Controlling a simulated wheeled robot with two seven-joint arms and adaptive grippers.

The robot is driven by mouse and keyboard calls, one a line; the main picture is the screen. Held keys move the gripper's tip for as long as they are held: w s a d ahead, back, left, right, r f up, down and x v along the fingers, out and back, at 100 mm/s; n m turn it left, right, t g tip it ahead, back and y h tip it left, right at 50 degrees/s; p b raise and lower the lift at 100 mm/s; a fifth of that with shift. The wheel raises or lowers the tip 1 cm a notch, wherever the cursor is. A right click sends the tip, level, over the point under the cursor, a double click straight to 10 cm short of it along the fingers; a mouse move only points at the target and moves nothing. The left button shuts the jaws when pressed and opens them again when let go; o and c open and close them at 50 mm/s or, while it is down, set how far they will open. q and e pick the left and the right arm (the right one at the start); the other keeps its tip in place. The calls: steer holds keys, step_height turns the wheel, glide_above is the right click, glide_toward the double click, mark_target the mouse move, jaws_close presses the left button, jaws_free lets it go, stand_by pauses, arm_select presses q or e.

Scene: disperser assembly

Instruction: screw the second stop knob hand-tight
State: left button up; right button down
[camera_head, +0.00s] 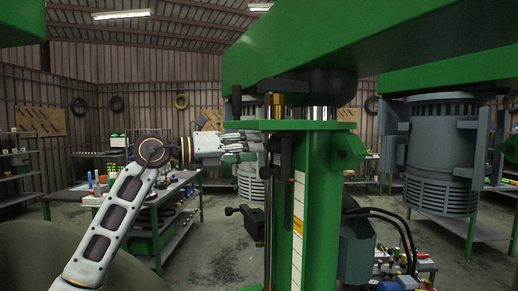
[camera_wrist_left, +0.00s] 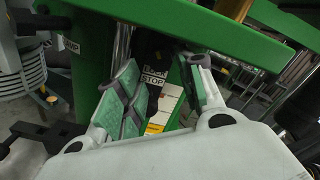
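My left gripper (camera_head: 243,147) reaches in from the left beside the upper part of the green column, just under its top plate. In the left wrist view its two green-padded fingers (camera_wrist_left: 166,88) are spread, with a visible gap between them. Beyond the gap is a black part (camera_wrist_left: 153,78) with a label reading "STOP". I cannot tell whether the fingers touch it. A black knob on a clamp-like part (camera_head: 245,222) sits lower on the column's left side, apart from the gripper. The second stop knob cannot be told apart surely. My right gripper is not in view.
The green column (camera_head: 318,220) carries a scale strip (camera_head: 298,225) and a large green overhead beam (camera_head: 370,45). A grey motor housing (camera_head: 441,150) hangs at the right. A workbench (camera_head: 160,195) with small parts stands behind my left arm. Cables run at the lower right.

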arm_select(q)
steer(key=v, duration=0.7)
steer(key=shift+a, duration=0.15)
steer(key=shift+s, duration=0.15)
stand_by(0.3)
